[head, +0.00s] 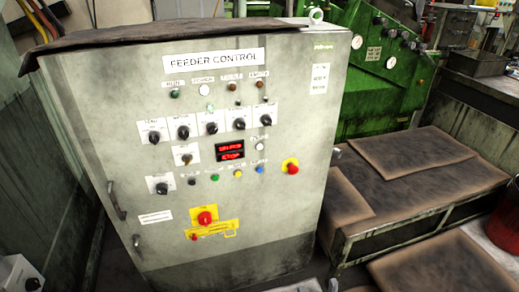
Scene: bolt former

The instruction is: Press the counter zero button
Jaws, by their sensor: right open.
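The grey feeder control cabinet (110,110) fills the middle of the head view. Its red-lit counter display (230,151) sits near the panel's centre. A small white button (260,147) is just right of the display, with a small label above it that I cannot read surely; it may be the counter zero button. A row of small buttons, including a green one (215,178), a yellow one (238,174) and a blue one (259,170), is below the display. My right gripper (318,285) barely shows at the bottom edge, open, well below the buttons. My left gripper is out of view.
Selector knobs (211,128) line the panel above the display. A low bench with brown mats (415,160) stands right of the cabinet.

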